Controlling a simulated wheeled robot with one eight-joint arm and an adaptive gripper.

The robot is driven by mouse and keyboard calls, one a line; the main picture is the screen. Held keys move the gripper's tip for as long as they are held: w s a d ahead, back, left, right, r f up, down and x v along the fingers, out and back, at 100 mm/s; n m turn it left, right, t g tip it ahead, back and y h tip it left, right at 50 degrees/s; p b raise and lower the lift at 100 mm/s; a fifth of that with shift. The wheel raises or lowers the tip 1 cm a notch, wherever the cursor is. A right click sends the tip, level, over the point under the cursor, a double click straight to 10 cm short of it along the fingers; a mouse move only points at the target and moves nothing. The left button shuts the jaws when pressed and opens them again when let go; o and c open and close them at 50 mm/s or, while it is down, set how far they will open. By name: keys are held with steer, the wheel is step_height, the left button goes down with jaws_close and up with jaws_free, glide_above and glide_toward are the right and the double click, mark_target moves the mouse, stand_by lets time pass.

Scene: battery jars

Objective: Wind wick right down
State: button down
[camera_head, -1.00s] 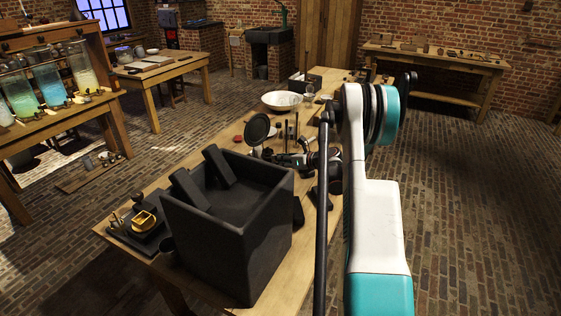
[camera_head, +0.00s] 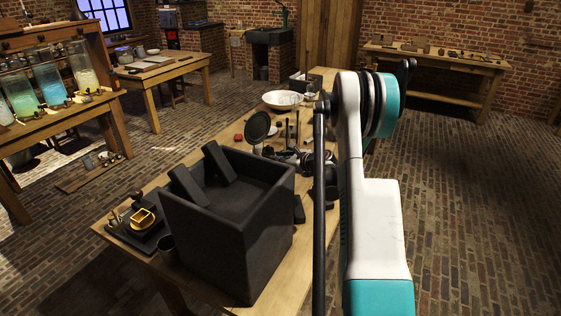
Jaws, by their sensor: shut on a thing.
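My gripper (camera_head: 304,158) is small and partly hidden in this view, low over the long table behind the black box. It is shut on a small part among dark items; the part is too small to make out. A dark round disc (camera_head: 258,127) on a stand is just left of my gripper. A wick or its winding knob cannot be made out, so I cannot tell how high the wick stands. My white and teal arm covers the right side of the table.
A large open black box (camera_head: 225,245) with slanted black slabs fills the table's (camera_head: 290,270) near end. A black tray (camera_head: 135,233) with small brass items is left of it. A white bowl (camera_head: 282,100) stands farther back. Jars of coloured liquid (camera_head: 50,85) stand on the left bench.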

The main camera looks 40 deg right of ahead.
steer(key=shift+n, duration=0.3)
stand_by(0.4)
steer(key=c, duration=1.5)
jaws_free()
steer(key=shift+a, duration=0.1)
